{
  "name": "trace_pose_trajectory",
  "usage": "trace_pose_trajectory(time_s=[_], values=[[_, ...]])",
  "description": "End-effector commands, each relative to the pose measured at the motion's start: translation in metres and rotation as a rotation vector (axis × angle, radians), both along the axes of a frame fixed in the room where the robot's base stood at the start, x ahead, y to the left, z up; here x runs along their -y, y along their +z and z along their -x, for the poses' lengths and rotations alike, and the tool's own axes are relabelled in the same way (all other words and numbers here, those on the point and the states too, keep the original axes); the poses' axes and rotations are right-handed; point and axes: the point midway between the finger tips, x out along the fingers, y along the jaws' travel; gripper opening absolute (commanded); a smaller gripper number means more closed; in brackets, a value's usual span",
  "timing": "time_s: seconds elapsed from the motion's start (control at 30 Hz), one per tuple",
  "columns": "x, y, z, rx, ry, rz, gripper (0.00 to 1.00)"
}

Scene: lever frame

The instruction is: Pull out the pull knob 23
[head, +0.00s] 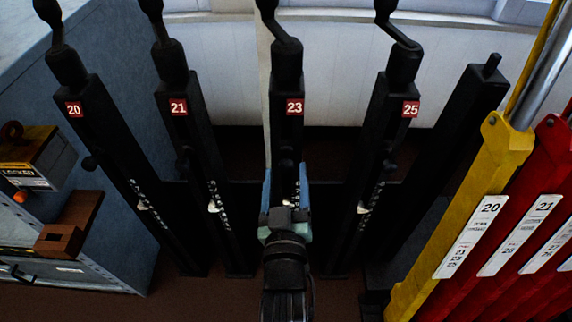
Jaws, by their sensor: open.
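Lever 23 (287,135) is a black upright post with a red number plate (294,106) in the middle of the head view. Its pull knob (286,168) is black on black and hard to make out, low on the post between my fingertips. My gripper (286,182) is open in front of this post, with one blue finger on each side of it. I cannot tell whether the fingers touch the knob. The gripper body hides the lower part of the post.
Similar black levers 20 (103,135), 21 (187,135) and 25 (397,125) stand on both sides, with small side knobs. Yellow (505,155) and red (550,180) labelled levers stand at the right. A blue-grey cabinet (120,215) with wooden boxes is at the left.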

Motion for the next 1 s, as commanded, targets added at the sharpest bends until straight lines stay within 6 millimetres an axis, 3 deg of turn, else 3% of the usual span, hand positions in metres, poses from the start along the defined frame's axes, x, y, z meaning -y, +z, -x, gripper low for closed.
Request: trace_pose_trajectory(time_s=[0.23, 0.63, 1.0], values=[[0.000, 0.000, -0.028, 0.000, 0.000, 0.000, 0.66], [0.000, 0.000, -0.033, -0.001, 0.000, 0.000, 0.66], [0.000, 0.000, -0.033, 0.000, 0.000, 0.000, 0.01]])
